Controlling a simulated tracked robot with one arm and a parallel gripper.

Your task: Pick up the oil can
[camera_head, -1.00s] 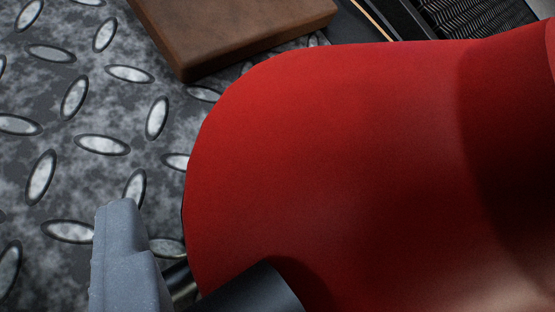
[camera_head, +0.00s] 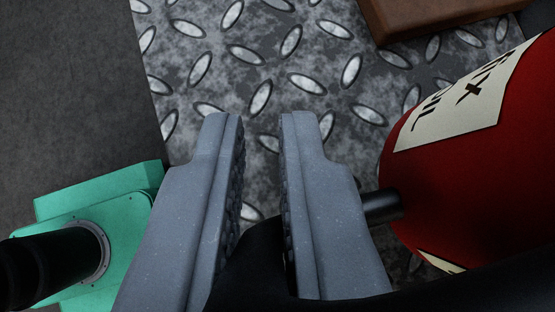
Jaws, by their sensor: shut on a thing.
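The oil can (camera_head: 475,195) is red with a cream label bearing black letters. It fills the right side of the view and is cut off by the edge. A short black rod (camera_head: 382,206) sticks out from its left side toward my right finger. My gripper (camera_head: 260,140) is in the lower middle, with two grey fingers. It is shut on a black part of the can, seen low between the fingers (camera_head: 262,258). The fingertips stand apart with the floor plate showing between them. I cannot tell whether the can is clear of the surface below.
A grey diamond-pattern metal plate (camera_head: 320,50) lies below and beyond the fingers. A brown block (camera_head: 430,18) sits on it at the top right. Plain dark floor (camera_head: 70,90) lies to the left and looks bare at the upper left.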

